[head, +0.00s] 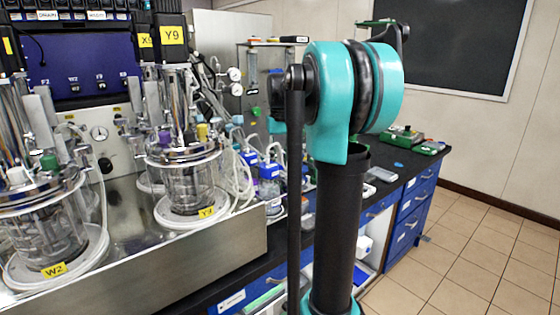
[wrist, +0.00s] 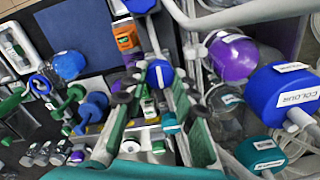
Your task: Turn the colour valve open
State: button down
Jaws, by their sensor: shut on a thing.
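In the wrist view, my gripper (wrist: 157,86) reaches up from the bottom edge, its two fingers on either side of a small round blue knob (wrist: 160,73) with a white stripe. The gripper is shut on this knob, which I take for the colour valve; no lettering on it is readable. A large blue cap (wrist: 283,97) at the right carries a label that seems to read "COLOUR". In the head view my arm stands in front of the bench, and neither my gripper nor the knob can be made out.
Purple (wrist: 232,57) and green (wrist: 260,152) caps lie close on the right in the wrist view, with grey tubing around. In the head view, glass vessels (head: 186,185) stand on a steel bench at left. Open tiled floor (head: 470,240) lies at right.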

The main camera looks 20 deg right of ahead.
aim_at(280, 164)
jog(key=shift+n, duration=0.4)
jog(key=c, duration=1.2)
grip_release()
notch_tip(280, 164, up, 12)
